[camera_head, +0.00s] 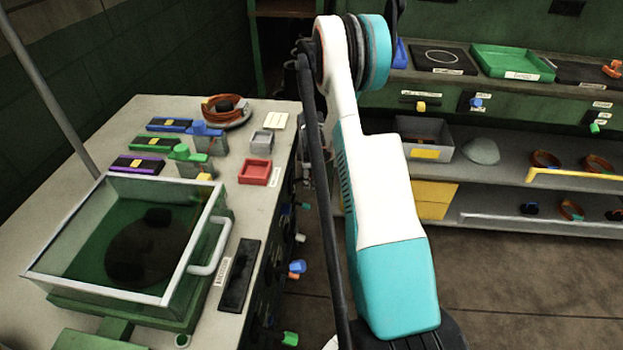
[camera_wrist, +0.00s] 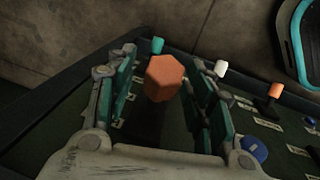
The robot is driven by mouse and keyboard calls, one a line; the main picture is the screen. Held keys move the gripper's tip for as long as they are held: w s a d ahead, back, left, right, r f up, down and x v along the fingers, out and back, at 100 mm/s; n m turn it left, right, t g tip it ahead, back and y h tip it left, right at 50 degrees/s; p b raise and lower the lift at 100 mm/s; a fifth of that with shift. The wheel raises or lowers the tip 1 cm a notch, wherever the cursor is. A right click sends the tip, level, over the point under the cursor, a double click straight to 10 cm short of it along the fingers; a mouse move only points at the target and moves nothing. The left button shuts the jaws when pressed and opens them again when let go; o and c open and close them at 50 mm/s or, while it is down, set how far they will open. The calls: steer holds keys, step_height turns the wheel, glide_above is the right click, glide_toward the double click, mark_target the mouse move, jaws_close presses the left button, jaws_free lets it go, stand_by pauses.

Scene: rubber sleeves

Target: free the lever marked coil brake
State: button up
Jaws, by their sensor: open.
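In the wrist view my gripper (camera_wrist: 172,92) is open, its two green-and-grey fingers on either side of an orange hexagonal knob (camera_wrist: 164,77). I cannot tell whether either finger touches the knob. Its stem is dark and hard to make out below it. Other levers on the dark panel have a teal knob (camera_wrist: 157,45), a white knob (camera_wrist: 221,68), a smaller orange knob (camera_wrist: 276,90) and a blue knob (camera_wrist: 255,149). The small labels are unreadable, so I cannot tell which lever is marked coil brake. In the head view my arm hides most of the gripper.
The bench (camera_head: 262,205) carries a clear-walled box (camera_head: 160,297), a red tray (camera_head: 254,172) and several coloured blocks. Knobs stick out from its front, including a blue one (camera_head: 297,267) and a green one (camera_head: 290,338). Shelves (camera_head: 500,170) stand behind; the floor (camera_head: 500,275) at right is clear.

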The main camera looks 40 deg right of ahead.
steer(key=shift+c, duration=0.3)
jaws_close()
